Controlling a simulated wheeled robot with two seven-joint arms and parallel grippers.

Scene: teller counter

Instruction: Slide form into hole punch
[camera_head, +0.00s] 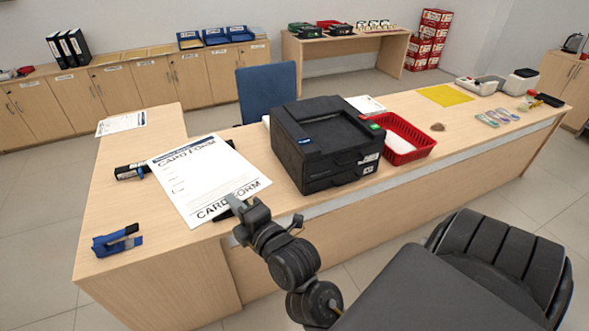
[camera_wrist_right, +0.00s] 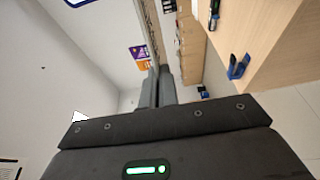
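The form (camera_head: 208,178), a large white sheet with "CARD FORM" printed on it, extends over the left part of the counter. My right gripper (camera_head: 236,205) is at its near edge, its fingers close together on the sheet. In the right wrist view the fingers (camera_wrist_right: 158,88) are nearly touching, and the sheet is hard to make out edge-on. A blue and black punch-like tool (camera_head: 118,240) stands on the counter's near left corner, apart from the form. It also shows in the right wrist view (camera_wrist_right: 238,66). My left gripper is out of view.
A black printer (camera_head: 325,145) stands right of the form, beside a red tray (camera_head: 402,138). A small black object (camera_head: 130,171) lies at the form's left edge. Another paper (camera_head: 121,123) lies farther back. Bare wood surrounds the blue tool. A black chair (camera_head: 480,270) is at front right.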

